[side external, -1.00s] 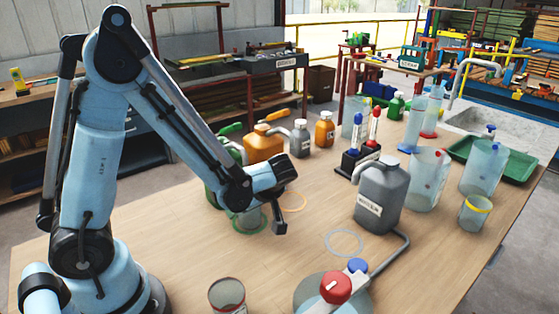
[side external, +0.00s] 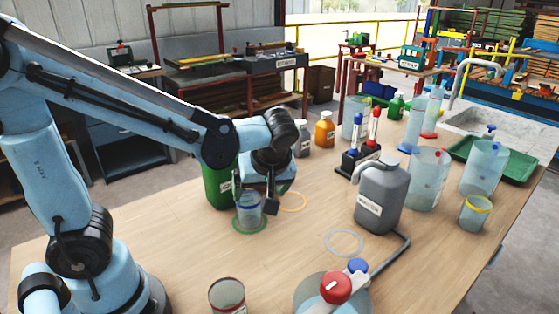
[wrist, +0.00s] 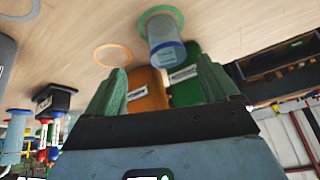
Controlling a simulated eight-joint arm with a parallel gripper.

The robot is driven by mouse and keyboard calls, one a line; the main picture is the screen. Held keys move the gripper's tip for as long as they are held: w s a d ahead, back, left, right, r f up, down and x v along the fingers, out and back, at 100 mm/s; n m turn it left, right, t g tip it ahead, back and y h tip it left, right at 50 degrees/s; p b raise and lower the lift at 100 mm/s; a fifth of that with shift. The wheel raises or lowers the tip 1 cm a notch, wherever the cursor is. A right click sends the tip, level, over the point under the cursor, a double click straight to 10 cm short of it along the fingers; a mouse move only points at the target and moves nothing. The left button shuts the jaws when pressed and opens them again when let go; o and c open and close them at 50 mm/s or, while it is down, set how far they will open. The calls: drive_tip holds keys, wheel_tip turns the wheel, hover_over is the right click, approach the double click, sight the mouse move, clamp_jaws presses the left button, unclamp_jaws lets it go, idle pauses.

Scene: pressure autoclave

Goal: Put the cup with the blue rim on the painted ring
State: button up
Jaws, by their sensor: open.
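The clear cup with the blue rim (side external: 248,212) stands upright, its base within a painted green ring (side external: 237,228). It also shows in the wrist view (wrist: 168,58) beyond my fingertips. A painted orange ring (side external: 303,202) lies to its right, and a pale ring (side external: 329,247) lies nearer the front.
A green container (side external: 214,187) stands close behind the cup, with an orange one (wrist: 147,88) beside it. A grey jug (side external: 379,195), a cup with a yellow rim (side external: 475,214) and a cup with a dark red rim (side external: 227,297) stand elsewhere. Bare tabletop surrounds the pale ring.

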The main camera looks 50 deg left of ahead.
drive_tip(key=d+r+m+t+h, duration=0.1)
drive_tip(key=m+t+h, duration=0.1)
drive_tip(key=m, duration=0.2)
drive_tip(key=s+m+t+h, duration=0.1)
drive_tip(key=m+t, duration=0.1)
drive_tip(key=m, duration=0.3)
drive_tip(key=s+d+r+m+t+h, duration=0.1)
drive_tip(key=m+h, duration=0.1)
drive_tip(key=m, duration=0.2)
drive_tip(key=shift+s+d+r+t+h, duration=0.1)
drive_tip(key=shift+d+r+t+h, duration=0.2)
drive_tip(key=shift+t, duration=0.1)
